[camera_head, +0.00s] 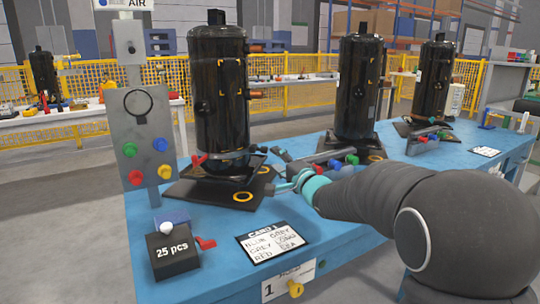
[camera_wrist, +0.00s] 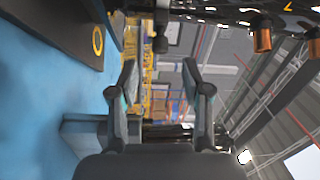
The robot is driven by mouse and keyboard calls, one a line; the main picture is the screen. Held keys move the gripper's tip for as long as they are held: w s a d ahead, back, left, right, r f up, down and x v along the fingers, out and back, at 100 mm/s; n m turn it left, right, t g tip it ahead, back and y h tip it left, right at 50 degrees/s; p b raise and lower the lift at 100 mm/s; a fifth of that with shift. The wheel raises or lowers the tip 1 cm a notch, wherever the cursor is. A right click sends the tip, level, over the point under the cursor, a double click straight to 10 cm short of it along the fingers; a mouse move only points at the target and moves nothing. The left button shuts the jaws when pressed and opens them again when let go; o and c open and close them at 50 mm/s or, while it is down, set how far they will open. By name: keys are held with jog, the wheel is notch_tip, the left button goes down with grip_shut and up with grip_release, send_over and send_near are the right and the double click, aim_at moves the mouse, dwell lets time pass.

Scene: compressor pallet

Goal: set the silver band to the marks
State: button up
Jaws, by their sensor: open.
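The nearest black compressor (camera_head: 218,115) stands upright on a dark base plate at the left of the blue table. Yellow-orange corner marks (camera_head: 221,78) are on its upper body. I cannot clearly make out the silver band; a thin grey-blue rim shows low on this compressor, but I cannot tell what it is. My gripper (camera_head: 286,180) is low, just right of the compressor's base. In the wrist view my gripper (camera_wrist: 160,72) is open, with nothing between its fingers. The compressor's copper stubs (camera_wrist: 262,36) show there at upper right.
A grey panel (camera_head: 146,135) with coloured buttons stands left of the compressor. A box marked 25 pcs (camera_head: 172,250) and a white card (camera_head: 271,241) lie in front. Two more black compressors (camera_head: 357,85) (camera_head: 434,80) stand to the right. Yellow fencing runs behind.

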jog(key=v, duration=0.5)
jog(key=shift+s+d, duration=0.1)
jog(key=shift+s, duration=0.05)
jog(key=s+d+f+n+g+h, duration=0.2)
jog(key=s+d+n+g+h, duration=0.1)
jog(key=s+d+h, duration=1)
jog(key=s+d+f+n+g+y, duration=0.1)
jog(key=s+f+n+g, duration=0.2)
jog(key=s, duration=1)
jog(key=s+d+f+n+g+y, duration=0.1)
jog(key=s+f, duration=0.5)
jog(key=s, duration=0.6)
jog(key=d+n+g, duration=0.1)
jog(key=n+g, duration=0.1)
jog(key=g, duration=0.1)
jog(key=shift+s+f, duration=0.35)
jog(key=shift+f, duration=0.05)
